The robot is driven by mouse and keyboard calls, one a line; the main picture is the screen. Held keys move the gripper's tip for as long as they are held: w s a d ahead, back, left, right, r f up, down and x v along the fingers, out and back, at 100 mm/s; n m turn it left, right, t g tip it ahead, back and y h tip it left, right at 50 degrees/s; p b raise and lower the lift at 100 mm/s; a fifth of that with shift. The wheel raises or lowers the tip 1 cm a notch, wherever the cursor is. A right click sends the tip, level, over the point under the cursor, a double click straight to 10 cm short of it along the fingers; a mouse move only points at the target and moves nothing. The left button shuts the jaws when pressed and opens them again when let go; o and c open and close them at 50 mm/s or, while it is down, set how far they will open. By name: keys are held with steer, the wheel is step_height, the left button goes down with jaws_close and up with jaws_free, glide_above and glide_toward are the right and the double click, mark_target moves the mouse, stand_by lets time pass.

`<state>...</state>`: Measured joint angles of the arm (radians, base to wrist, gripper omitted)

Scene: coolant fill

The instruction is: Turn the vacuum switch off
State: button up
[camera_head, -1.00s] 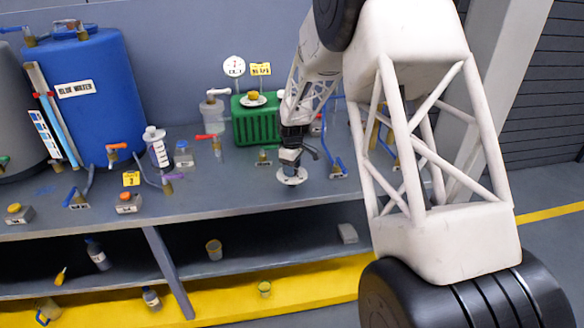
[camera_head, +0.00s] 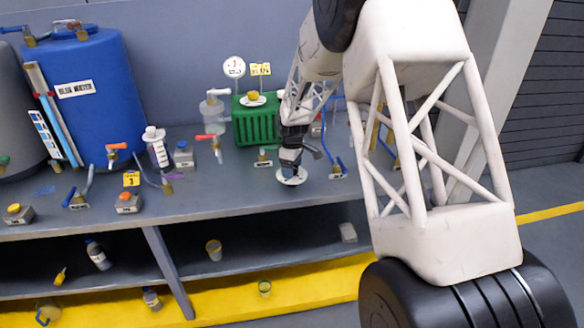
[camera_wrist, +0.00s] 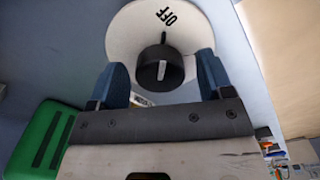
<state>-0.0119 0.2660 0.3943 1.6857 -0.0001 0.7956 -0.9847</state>
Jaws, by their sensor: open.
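The vacuum switch has a round white plate (camera_wrist: 200,30) marked OFF and a black knob (camera_wrist: 159,72) with a white mark on its face. A dark tick on the plate lies between the knob and the word OFF. My gripper (camera_wrist: 163,80) is open, with one blue finger on each side of the knob. I cannot tell whether the fingers touch it. In the head view, my gripper (camera_head: 290,168) is just above the white plate (camera_head: 292,179) on the bench; the knob is hidden there.
A green ribbed box (camera_head: 256,125) stands behind and left of my gripper and shows in the wrist view (camera_wrist: 38,140). The grey bench (camera_head: 230,185) also holds a blue water tank (camera_head: 95,115), a white bottle (camera_head: 157,150), and several small valves and switches.

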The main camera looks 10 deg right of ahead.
steer(key=shift+r, duration=3.9)
steer(key=shift+s+r, duration=0.15)
steer(key=shift+r, duration=0.05)
steer(key=s+r+m, duration=0.2)
steer(key=s+r, duration=0.3)
steer(key=s, duration=0.3)
steer(key=s+d+r+m+t, duration=0.1)
steer(key=s+r+m, duration=0.1)
steer(key=s+r, duration=0.45)
steer(key=s+r+m, duration=0.2)
steer(key=s+r, duration=0.2)
steer(key=s, duration=0.6)
steer(key=s+m+t, duration=0.1)
steer(key=s+m, duration=0.4)
steer(key=s, duration=2.2)
steer(key=shift+d+f+m+t, duration=0.2)
steer(key=shift+f+m+t, duration=0.1)
